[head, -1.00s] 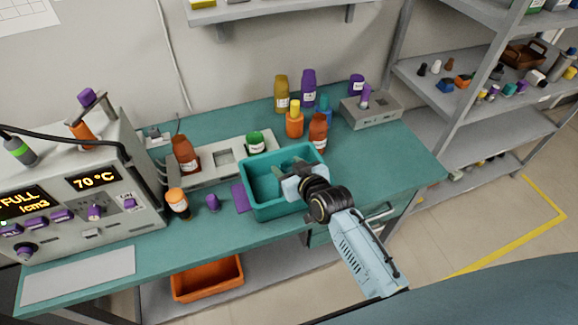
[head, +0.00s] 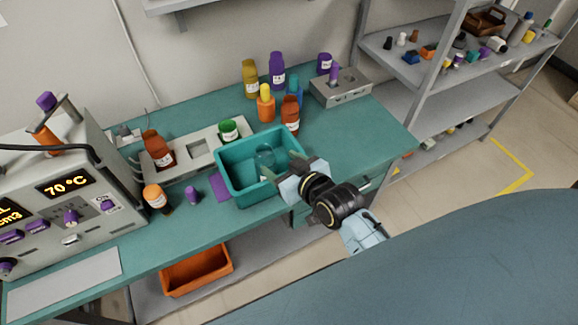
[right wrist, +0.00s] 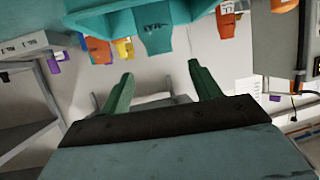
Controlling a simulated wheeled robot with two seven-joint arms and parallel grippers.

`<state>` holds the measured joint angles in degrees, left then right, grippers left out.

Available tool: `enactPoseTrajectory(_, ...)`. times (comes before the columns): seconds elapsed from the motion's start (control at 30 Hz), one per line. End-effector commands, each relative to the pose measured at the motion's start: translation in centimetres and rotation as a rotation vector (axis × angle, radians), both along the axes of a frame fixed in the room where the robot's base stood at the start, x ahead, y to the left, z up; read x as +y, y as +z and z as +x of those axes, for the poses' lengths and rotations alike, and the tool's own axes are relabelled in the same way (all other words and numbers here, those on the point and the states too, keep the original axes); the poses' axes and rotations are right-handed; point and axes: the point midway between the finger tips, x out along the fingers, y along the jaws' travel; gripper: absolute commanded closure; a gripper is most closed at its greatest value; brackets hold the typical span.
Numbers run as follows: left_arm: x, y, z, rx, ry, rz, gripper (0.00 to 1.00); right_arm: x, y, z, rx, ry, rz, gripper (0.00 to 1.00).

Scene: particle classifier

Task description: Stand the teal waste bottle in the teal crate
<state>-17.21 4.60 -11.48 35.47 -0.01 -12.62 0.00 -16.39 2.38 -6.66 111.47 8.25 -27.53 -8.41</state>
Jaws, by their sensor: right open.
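The teal crate (head: 233,192) stands on the front part of the teal bench. A teal bottle (head: 265,155) is inside it, its rounded upper part showing; it looks upright, though its base is hidden by the crate and gripper. In the right wrist view the teal bottle (right wrist: 153,38) shows upside down beside the crate wall (right wrist: 95,22), beyond the fingertips. My right gripper (head: 283,167) is open and empty at the crate's right side, its fingers pointing at the bottle and apart from it. It also shows in the right wrist view (right wrist: 161,72). My left gripper is not in view.
A grey rack (head: 200,148) lies behind left.

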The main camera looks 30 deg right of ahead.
Motion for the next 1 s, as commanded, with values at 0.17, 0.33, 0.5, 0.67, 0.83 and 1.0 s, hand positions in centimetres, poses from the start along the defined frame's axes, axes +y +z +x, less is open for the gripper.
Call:
enactPoseTrajectory(0.17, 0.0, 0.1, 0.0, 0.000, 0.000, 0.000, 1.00, -0.4, 0.8, -2.0, 0.000, -0.001, -0.001, 0.37)
enactPoseTrajectory(0.33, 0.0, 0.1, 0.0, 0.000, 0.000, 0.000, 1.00, -0.5, 1.1, -2.5, -0.001, -0.001, -0.001, 0.37)
enactPoseTrajectory(0.5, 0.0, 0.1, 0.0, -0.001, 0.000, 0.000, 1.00, -0.5, 1.0, -2.5, 0.001, -0.001, -0.001, 0.37)
enactPoseTrajectory(0.67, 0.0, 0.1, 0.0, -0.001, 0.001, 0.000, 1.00, -0.5, -2.9, -3.0, 0.072, -0.001, -0.011, 0.37)
enactPoseTrajectory(0.83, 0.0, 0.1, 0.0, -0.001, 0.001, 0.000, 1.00, -0.9, -14.1, -6.5, 0.281, -0.005, -0.047, 0.37)
enactPoseTrajectory(1.0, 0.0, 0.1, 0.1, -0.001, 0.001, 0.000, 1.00, -1.9, -25.6, -13.9, 0.526, -0.004, -0.097, 0.37)
